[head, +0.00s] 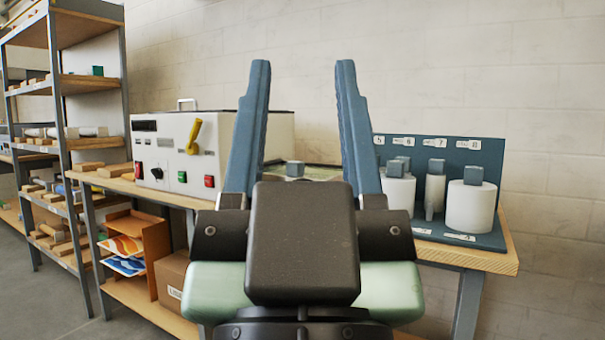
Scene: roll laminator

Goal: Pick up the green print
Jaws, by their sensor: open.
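My gripper (303,68) is in the middle of the head view, its two blue fingers pointing up and spread apart, with nothing between them. A flat, greenish sheet, seemingly the green print (322,173), shows on the table behind and between the fingers. Only a thin strip of it is visible; my gripper hides the rest. A small blue-grey block (295,169) stands at or on this sheet; I cannot tell which.
A white laminator (218,135) with a yellow handle stands on the wooden table to the left. A blue stand (490,240) with white rolls and blocks is at the right. A wooden rack (155,250) with orange and blue prints sits below, beside shelves (58,100).

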